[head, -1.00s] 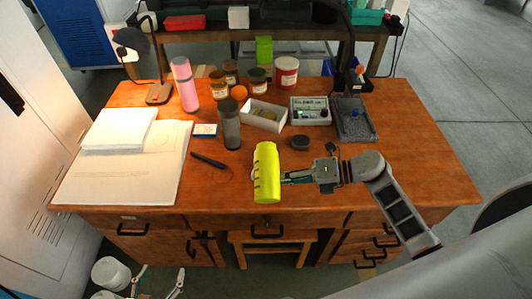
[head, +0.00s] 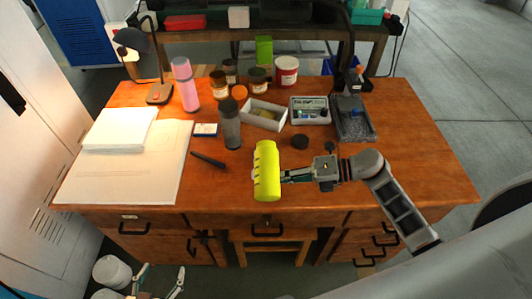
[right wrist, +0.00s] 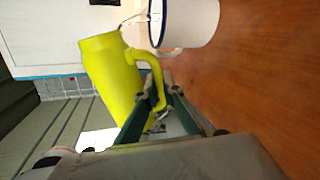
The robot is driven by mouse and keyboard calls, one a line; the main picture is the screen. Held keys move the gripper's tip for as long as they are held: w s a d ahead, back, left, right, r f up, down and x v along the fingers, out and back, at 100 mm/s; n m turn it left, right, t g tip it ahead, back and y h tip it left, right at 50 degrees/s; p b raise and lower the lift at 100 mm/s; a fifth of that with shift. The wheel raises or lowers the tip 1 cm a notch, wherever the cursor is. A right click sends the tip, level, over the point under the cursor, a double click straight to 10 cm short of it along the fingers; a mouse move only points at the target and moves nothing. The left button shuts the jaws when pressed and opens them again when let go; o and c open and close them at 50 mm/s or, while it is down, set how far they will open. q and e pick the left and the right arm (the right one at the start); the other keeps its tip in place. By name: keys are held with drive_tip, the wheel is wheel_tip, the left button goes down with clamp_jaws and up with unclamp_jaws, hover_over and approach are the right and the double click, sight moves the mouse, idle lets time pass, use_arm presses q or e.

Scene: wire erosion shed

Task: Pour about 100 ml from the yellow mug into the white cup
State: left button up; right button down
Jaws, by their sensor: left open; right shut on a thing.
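The yellow mug (head: 267,172) is held above the table's front part, tilted well over, its far end raised in the head view. My right gripper (head: 292,176) is shut on the mug's handle; the handle (right wrist: 155,78) shows between the fingers in the right wrist view. The white cup (right wrist: 190,22) with a dark blue rim shows there, close to the mug's mouth end. A thin pale line runs between mug and cup; I cannot tell what it is. I cannot make out the cup in the head view. My left gripper (head: 160,280) is open and empty at the bottom left.
A grey tumbler (head: 231,128) stands behind the mug, with a dark disc (head: 300,141) to its right. A black pen-like object (head: 208,160) and papers (head: 125,165) lie left. Jars, an open box (head: 264,115) and trays stand farther back. The right front is clear.

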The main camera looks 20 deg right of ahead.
use_arm(q)
drive_tip(key=shift+r, duration=0.35)
use_arm(e)
drive_tip(key=shift+r, duration=0.2)
use_arm(q)
drive_tip(key=shift+r+p, duration=0.1)
drive_tip(key=shift+p, duration=0.25)
use_arm(e)
drive_tip(key=shift+s, duration=0.1)
use_arm(q)
drive_tip(key=shift+s+a, duration=0.1)
drive_tip(key=shift+a, duration=0.1)
use_arm(e)
drive_tip(key=shift+s+a+r+m+g, duration=0.1)
drive_tip(key=shift+m+g, duration=0.2)
use_arm(q)
drive_tip(key=shift+s+a+y+p, duration=0.15)
drive_tip(key=shift+a+y+p, duration=0.2)
drive_tip(key=shift+p, duration=0.25)
use_arm(e)
drive_tip(key=shift+s+r, duration=0.2)
drive_tip(key=shift+s, duration=0.1)
